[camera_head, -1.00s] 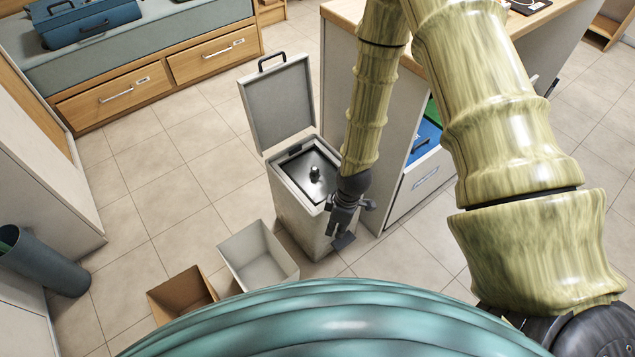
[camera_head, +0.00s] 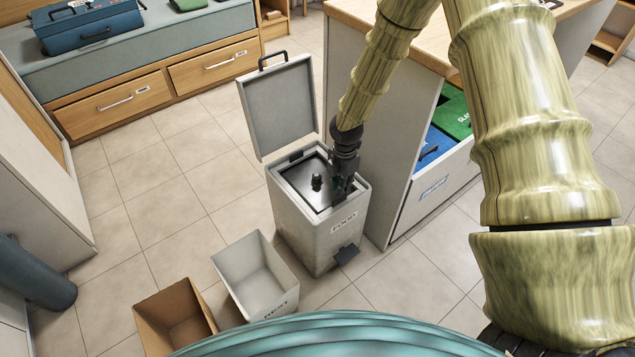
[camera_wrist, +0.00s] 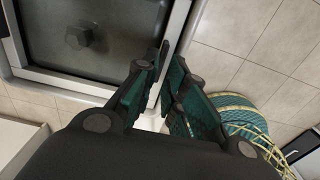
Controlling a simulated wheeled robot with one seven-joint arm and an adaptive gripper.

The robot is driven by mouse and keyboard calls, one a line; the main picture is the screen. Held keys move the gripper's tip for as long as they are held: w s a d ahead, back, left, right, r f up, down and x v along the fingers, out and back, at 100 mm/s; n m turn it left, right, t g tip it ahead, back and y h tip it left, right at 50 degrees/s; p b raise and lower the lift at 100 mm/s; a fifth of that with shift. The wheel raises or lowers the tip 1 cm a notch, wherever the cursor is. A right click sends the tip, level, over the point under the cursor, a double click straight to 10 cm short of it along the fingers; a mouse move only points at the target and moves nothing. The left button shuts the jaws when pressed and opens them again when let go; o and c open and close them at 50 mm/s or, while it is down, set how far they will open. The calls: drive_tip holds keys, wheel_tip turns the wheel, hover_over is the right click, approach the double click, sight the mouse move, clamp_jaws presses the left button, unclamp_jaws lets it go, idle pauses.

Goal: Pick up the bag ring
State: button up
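The bin marked FOOD (camera_head: 312,237) stands upright with its hinged lid (camera_head: 279,108) raised. In its mouth is a dark square panel (camera_head: 303,178) with a black knob (camera_head: 317,181), inside a pale rim. I cannot tell which part is the bag ring. My gripper (camera_head: 341,192) points down at the right side of the bin's mouth. In the wrist view, the dark panel (camera_wrist: 120,30) and its knob (camera_wrist: 78,37) lie left of the fingers. The fingertips (camera_wrist: 167,62) are close together over the pale rim (camera_wrist: 176,38). Whether they grip the rim is unclear.
An open white bin (camera_head: 252,270) and an open brown bin (camera_head: 175,318) stand in front left. A cabinet with an open drawer (camera_head: 437,187) holding blue and green lids is close on the right. Tiled floor (camera_head: 160,185) is clear to the left.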

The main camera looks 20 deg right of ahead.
drive_tip(key=shift+s+a+f+b, duration=0.1)
drive_tip(key=shift+f+b, duration=0.25)
drive_tip(key=shift+f, duration=1.15)
drive_tip(key=shift+s+a+f+b, duration=0.1)
drive_tip(key=shift+f+b, duration=0.2)
drive_tip(key=shift+f, duration=1.2)
clamp_jaws()
drive_tip(key=shift+r, duration=0.15)
